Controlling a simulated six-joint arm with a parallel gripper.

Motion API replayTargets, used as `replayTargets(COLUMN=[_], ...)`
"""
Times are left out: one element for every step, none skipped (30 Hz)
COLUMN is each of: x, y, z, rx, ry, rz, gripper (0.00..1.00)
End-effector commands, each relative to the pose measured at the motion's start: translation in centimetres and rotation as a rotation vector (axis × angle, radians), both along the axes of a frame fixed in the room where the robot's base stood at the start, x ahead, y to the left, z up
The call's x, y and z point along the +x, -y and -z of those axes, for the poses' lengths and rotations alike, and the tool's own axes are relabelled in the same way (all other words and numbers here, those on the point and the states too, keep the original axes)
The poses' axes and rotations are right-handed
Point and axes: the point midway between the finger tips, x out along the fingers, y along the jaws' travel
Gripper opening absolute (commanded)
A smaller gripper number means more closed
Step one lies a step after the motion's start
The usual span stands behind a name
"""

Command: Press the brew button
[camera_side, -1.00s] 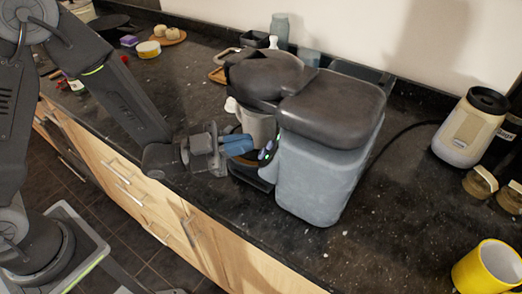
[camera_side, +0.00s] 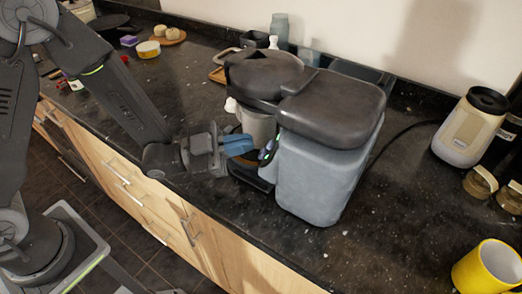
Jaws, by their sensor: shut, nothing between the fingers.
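The coffee machine (camera_side: 322,178) stands on the dark granite counter, with a black top and a grey body. A dark control strip with small lit marks (camera_side: 268,152) runs down its front edge, facing my arm. My gripper (camera_side: 250,144) is shut and empty, with its blue fingertips pointing right at this strip. The tips are at or very close to the strip; I cannot tell whether they touch. I cannot make out which mark is the brew button. A pale cup or jug (camera_side: 258,125) sits under the machine's head, behind my fingers.
A yellow mug (camera_side: 488,268) stands at the lower right. A cream blender or grinder (camera_side: 468,128) and jars (camera_side: 480,184) stand at the right. A board with rolls (camera_side: 168,35) lies at the back left. A black cable runs along the counter behind the machine.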

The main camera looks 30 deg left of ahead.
Motion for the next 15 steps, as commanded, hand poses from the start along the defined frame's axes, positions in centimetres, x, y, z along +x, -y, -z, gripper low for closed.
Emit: replayTargets(x=[0.00,0.00,0.00,0.00,0.00,0.00,0.00,0.00,0.00,0.01,0.02,0.05,0.08,0.10,0.14], y=[0.00,0.00,0.00,0.00,0.00,0.00,0.00,0.00,0.01,0.04,0.09,0.17,0.25,0.34,0.47], z=[0.00,0.00,0.00,0.00,0.00,0.00,0.00,0.00,0.01,0.03,0.05,0.10,0.14,0.19,0.27], rx=[0.000,0.000,0.000,0.000,0.000,0.000,0.000,0.000,0.000,0.000,0.000,0.000,0.000,0.000,0.000], ry=[0.000,0.000,0.000,0.000,0.000,0.000,0.000,0.000,0.000,0.000,0.000,0.000,0.000,0.000,-0.001], rz=[0.000,0.000,0.000,0.000,0.000,0.000,0.000,0.000,0.000,0.000,0.000,0.000,0.001,0.001,0.001], gripper=[0.00,0.00,0.00,0.00,0.00,0.00,0.00,0.00,0.00,0.00,0.00,0.00,0.00,0.00,0.00])
